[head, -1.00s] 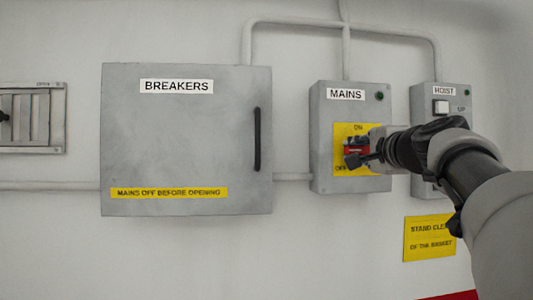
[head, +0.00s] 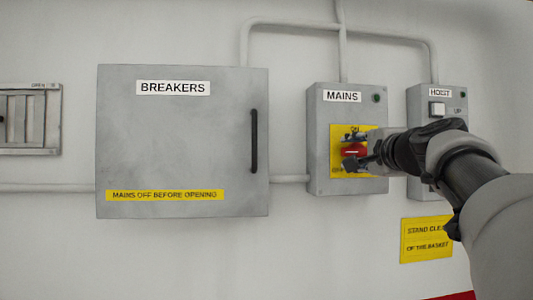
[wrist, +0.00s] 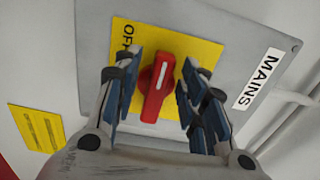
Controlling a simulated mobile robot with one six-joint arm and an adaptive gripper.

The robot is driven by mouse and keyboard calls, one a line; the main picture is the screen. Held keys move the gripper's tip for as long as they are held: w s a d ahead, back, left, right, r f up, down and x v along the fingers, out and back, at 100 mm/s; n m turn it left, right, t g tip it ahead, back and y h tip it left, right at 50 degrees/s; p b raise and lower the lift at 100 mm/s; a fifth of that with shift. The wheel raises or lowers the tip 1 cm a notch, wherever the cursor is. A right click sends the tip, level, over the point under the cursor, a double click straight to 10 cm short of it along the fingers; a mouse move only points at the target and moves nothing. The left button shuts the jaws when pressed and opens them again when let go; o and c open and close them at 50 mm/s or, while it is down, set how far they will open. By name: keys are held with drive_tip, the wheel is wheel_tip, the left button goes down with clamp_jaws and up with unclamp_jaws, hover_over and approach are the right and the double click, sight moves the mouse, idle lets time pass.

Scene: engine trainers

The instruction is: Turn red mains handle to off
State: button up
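The red mains handle (head: 353,152) sits on a yellow plate (wrist: 208,50) on the grey MAINS box (head: 318,150). In the wrist view the handle (wrist: 158,85) carries a white line and lies across the ON–OFF direction. The word OFF shows at the plate's left there; ON is hidden. My gripper (wrist: 160,90) is open, with a finger on each side of the handle. In the head view the fingers of my gripper (head: 353,149) show above and below the handle.
The closed BREAKERS cabinet (head: 180,140) with a black bar handle is to the left. The HOIST box (head: 418,110) is just right, partly behind my arm. A yellow sign (head: 425,240) hangs below. Conduits (head: 290,25) run above the boxes.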

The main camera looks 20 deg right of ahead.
drive_tip(key=v, duration=0.7)
